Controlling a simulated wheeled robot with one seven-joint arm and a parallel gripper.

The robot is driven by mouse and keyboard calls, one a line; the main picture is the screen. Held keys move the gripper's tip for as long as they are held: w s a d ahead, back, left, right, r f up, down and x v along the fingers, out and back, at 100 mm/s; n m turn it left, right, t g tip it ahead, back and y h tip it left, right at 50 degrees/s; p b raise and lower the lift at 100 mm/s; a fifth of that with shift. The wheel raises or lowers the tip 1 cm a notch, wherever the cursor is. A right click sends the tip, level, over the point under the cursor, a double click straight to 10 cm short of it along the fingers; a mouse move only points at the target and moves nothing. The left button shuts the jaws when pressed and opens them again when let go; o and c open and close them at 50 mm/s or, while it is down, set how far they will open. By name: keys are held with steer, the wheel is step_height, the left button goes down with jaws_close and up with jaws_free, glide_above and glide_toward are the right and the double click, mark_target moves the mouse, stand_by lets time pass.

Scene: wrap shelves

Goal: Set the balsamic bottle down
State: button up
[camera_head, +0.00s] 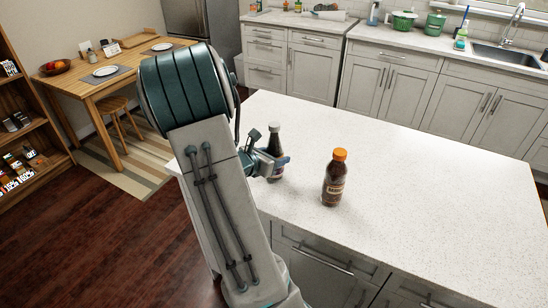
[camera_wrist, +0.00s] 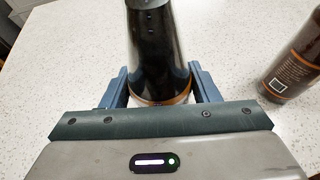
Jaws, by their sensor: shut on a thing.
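The balsamic bottle (camera_head: 274,141) is dark with a tapering neck, and it is upright at the left part of the white island counter (camera_head: 420,190). My gripper (camera_head: 277,167) is shut on it, and my arm hides part of it. In the wrist view the dark bottle (camera_wrist: 157,50) stands between the two blue fingers of my gripper (camera_wrist: 161,88). A label with an orange edge shows low on it. Its base is hidden, so I cannot tell whether it touches the counter.
A brown bottle with an orange cap (camera_head: 335,178) stands on the counter to the right, and it also shows in the wrist view (camera_wrist: 296,62). The counter right of it is clear. A dining table (camera_head: 75,84) and a shelf (camera_head: 30,135) are at the left.

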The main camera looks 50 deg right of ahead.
steer(key=shift+f, duration=0.35)
steer(key=shift+f, duration=0.25)
steer(key=o, duration=1.3)
steer(key=shift+r, duration=0.1)
steer(key=shift+r, duration=0.15)
steer(key=s+a+r+m+y, duration=0.3)
steer(key=a+m, duration=0.3)
steer(key=a, duration=0.5)
steer(key=s+a+r+m+t+y, duration=0.1)
steer(key=s+a+r+m+y, duration=0.3)
steer(key=a, duration=0.8)
steer(key=s+a+r+m+t+y, duration=0.1)
steer(key=s+a+r+m+y, duration=0.2)
steer(key=a+m, duration=0.6)
steer(key=s+a+y, duration=0.2)
steer(key=a+y, duration=0.1)
steer(key=shift+s+r+b, duration=0.15)
steer(key=shift+s+b, duration=0.15)
